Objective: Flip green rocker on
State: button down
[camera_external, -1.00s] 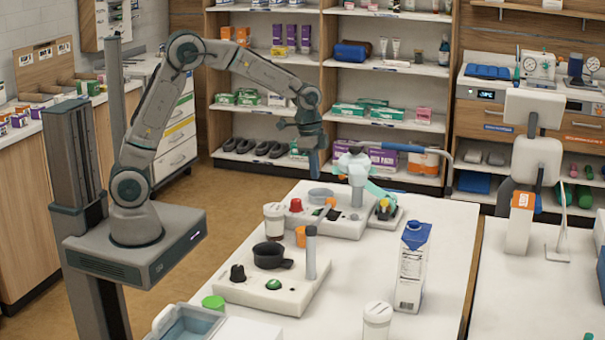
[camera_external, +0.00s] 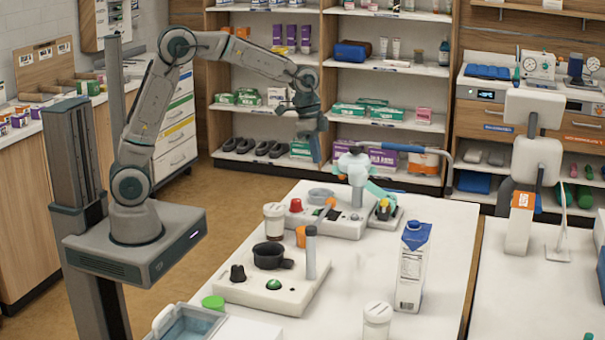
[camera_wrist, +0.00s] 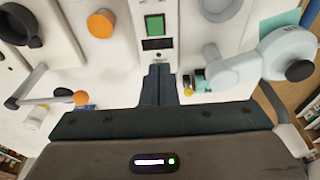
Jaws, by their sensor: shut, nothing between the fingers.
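The white panel (camera_external: 350,229) stands at the back of the table in the external view, where the rocker is too small to make out clearly. My gripper (camera_wrist: 160,68) is shut and empty, its fingertips in line with the rocker and apart from it in the picture. In the external view my gripper (camera_external: 317,160) hangs above and behind the panel. Which way the rocker is tipped I cannot tell.
A red knob (camera_external: 296,205) shares the panel. A teal-and-white jointed device (camera_external: 358,170) stands close at its right.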

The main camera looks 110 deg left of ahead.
dwell(0.3)
jog(key=w+f+p, duration=0.1)
jog(key=f, duration=0.3)
jog(key=w+f, duration=0.1)
jog(key=f, duration=0.4)
jog(key=f+p, duration=0.1)
jog(key=f, duration=0.3)
jog(key=shift+w+f+p, duration=0.35)
jog(key=shift+w, duration=0.05)
jog(key=shift+w+f+g, duration=0.15)
jog(key=shift+f+g, duration=0.15)
jog(key=shift+g, duration=0.1)
